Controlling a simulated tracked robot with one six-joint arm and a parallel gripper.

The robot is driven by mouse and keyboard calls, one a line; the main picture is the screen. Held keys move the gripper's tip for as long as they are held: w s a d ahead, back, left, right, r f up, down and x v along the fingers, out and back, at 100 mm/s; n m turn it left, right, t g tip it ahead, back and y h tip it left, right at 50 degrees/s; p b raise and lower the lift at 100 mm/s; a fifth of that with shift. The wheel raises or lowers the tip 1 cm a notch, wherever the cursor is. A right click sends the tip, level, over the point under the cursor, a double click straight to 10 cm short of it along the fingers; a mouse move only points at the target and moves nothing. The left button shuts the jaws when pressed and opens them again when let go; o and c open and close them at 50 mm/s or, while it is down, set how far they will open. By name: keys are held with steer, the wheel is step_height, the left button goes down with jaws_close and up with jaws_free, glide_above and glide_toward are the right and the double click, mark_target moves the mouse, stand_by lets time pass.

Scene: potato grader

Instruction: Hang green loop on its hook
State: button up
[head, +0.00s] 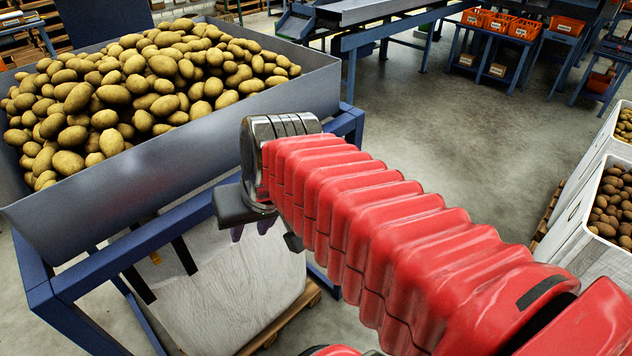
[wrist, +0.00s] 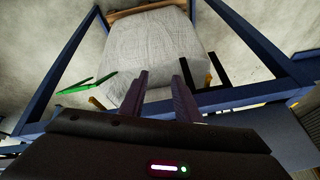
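The loop is not visible in the head view. My gripper (wrist: 163,68) has two dark purple fingers apart with nothing between them, over the near edge of the bag. In the head view, its fingertips (head: 250,230) are partly hidden by the wrist, below the hopper rim. A small yellow-orange piece (wrist: 97,103) sits near the loop; I cannot tell whether it is a hook.
A blue steel frame (head: 140,245) carries a grey hopper (head: 190,150) full of potatoes and surrounds the bag. Two black straps (head: 185,255) lie at the bag's top. Another yellow-orange piece (wrist: 208,78) is right of my fingers. Open concrete floor (head: 450,120) lies to the right.

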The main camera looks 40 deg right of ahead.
steer(key=w+d+f+m, duration=0.1)
steer(key=d+m, duration=0.6)
steer(key=d, duration=0.7)
steer(key=w+d+f+m+t, duration=0.1)
steer(key=w+d+m, duration=0.2)
steer(key=d+m, duration=0.4)
steer(key=d, duration=0.7)
steer(key=shift+w, duration=0.15)
steer(key=shift+d, duration=0.1)
steer(key=x, duration=1.3)
steer(key=shift+w+f, duration=0.2)
steer(key=shift+w, duration=0.15)
steer(key=shift+c, duration=0.6)
jaws_close()
